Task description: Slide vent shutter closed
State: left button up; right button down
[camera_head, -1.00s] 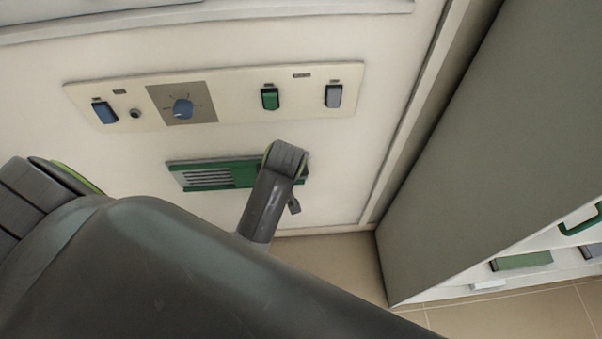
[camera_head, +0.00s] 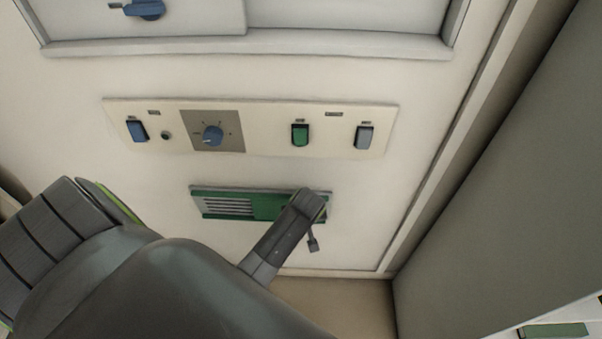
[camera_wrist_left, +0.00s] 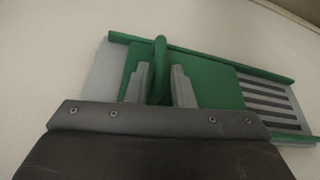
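The vent is a plate with a green frame and pale slats (camera_head: 228,207), low on the white furnace front in the head view. Its green shutter (camera_head: 268,206) covers the right part and leaves the slats at the left bare. In the left wrist view the picture is turned over: the shutter (camera_wrist_left: 215,87) lies left of the bare slats (camera_wrist_left: 272,103), with a bare grey strip on its other side. My left gripper (camera_wrist_left: 160,82) has a finger on each side of the upright green handle (camera_wrist_left: 160,58) and appears shut on it. My right gripper is not in view.
A control panel (camera_head: 350,113) with switches and a blue dial (camera_head: 212,136) sits above the vent. A ledge (camera_head: 250,46) runs above that. A large grey side panel (camera_head: 500,180) stands at the right. My left arm hides the lower left.

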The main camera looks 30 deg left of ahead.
pick_arm(q)
jog(key=shift+b+x, duration=0.3)
jog(key=shift+x, duration=1.7)
grip_shut()
